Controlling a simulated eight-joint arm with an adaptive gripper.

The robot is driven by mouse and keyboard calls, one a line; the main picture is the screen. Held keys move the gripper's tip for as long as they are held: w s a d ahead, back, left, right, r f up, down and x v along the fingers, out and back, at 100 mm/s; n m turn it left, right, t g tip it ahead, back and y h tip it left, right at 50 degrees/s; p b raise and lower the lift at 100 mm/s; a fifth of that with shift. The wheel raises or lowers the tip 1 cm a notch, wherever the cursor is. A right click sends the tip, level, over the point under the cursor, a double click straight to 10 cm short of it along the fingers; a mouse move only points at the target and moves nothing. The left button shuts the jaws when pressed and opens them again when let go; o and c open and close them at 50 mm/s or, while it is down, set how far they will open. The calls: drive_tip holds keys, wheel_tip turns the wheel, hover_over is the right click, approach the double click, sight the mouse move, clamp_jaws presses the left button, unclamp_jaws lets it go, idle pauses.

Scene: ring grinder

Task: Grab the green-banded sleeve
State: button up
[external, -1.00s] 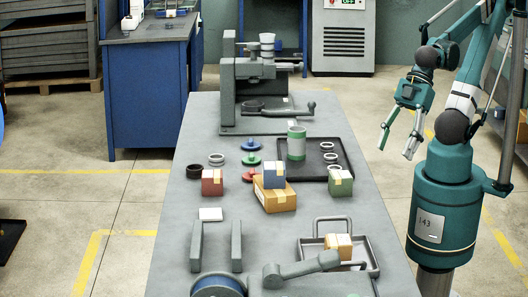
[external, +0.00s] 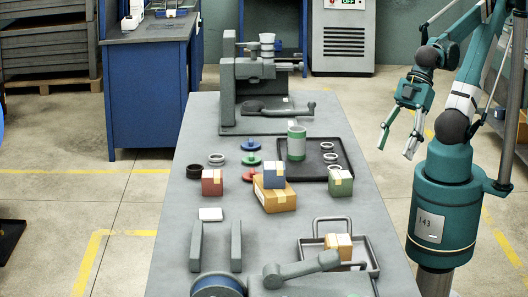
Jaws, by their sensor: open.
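The green-banded sleeve (external: 296,142) is a pale upright cylinder with a green band. It stands at the left part of a dark tray (external: 313,173) on the grey table. My gripper (external: 397,146) hangs in the air to the right of the table, at the right of the picture. Its fingers are spread open with nothing between them. It is well apart from the sleeve.
Several rings (external: 328,157) lie in the tray, right of the sleeve. Red, blue and green boxes and an orange box (external: 273,198) stand in front of it. Green and red knobbed discs (external: 251,160) lie left. A grey machine (external: 258,85) stands behind.

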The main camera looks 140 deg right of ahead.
drive_tip(key=shift+r, duration=0.1)
wheel_tip(320, 180, up, 4)
drive_tip(key=m+g+h+p, duration=0.25)
drive_tip(key=m+p, duration=0.25)
drive_tip(key=p, duration=1.1)
hover_over(289, 146)
drive_tip(key=s, duration=0.4)
wheel_tip(289, 146, down, 7)
drive_tip(key=shift+w+a+y, duration=0.25)
drive_tip(key=shift+a+y, duration=0.1)
drive_tip(key=shift+a, duration=0.1)
drive_tip(key=shift+f, duration=0.25)
drive_tip(key=shift+b+x, duration=0.4)
drive_tip(key=shift+x, duration=0.8)
